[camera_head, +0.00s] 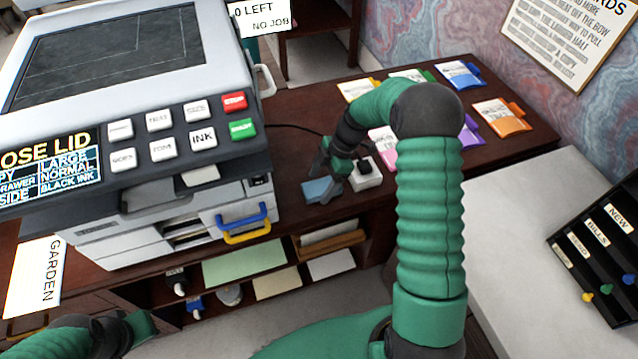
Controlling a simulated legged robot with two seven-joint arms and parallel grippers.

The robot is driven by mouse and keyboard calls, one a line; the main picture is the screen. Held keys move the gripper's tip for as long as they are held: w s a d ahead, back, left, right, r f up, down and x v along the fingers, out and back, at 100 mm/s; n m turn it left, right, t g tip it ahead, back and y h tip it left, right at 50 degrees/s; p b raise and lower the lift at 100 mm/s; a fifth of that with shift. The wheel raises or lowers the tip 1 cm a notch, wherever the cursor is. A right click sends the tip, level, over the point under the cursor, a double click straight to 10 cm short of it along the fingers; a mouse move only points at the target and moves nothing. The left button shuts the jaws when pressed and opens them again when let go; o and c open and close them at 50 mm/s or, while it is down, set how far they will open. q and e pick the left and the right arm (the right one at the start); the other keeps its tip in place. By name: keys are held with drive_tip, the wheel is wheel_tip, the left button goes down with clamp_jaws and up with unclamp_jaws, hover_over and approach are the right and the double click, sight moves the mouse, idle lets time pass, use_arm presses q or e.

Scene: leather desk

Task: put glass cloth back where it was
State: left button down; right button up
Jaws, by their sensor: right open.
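A small folded blue cloth (317,190), which looks like the glass cloth, lies on the dark desk just right of the copier. My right gripper (328,180) points down at the cloth's right side, fingers apart. Whether a finger touches the cloth is hard to tell. My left gripper (138,332) is low at the lower left, in front of the desk and away from the cloth. Its jaws are too small to judge.
The copier (150,110) fills the left side. A small white block (365,176) with a dark top stands right of the cloth. Coloured folders (500,118) lie at the back. A black labelled rack (600,250) stands on the white surface at right. Shelves under the desk hold papers.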

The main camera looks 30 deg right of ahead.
drive_tip(key=d+r, duration=0.1)
drive_tip(key=r, duration=0.1)
drive_tip(key=d+r, duration=0.3)
drive_tip(key=shift+s+d+r, duration=0.1)
drive_tip(key=shift+s+r, duration=0.2)
drive_tip(key=shift+r, duration=0.05)
wheel_tip(320, 180, up, 4)
use_arm(q)
drive_tip(key=shift+d+r, duration=0.35)
drive_tip(key=shift+d, duration=0.25)
use_arm(e)
drive_tip(key=s+a+f+m+t+h, duration=0.1)
drive_tip(key=s+a+m+h, duration=0.3)
drive_tip(key=s+a+m, duration=1.1)
drive_tip(key=shift+s+a+f+t, duration=0.2)
drive_tip(key=shift+f+t, duration=0.1)
drive_tip(key=shift+f, duration=0.55)
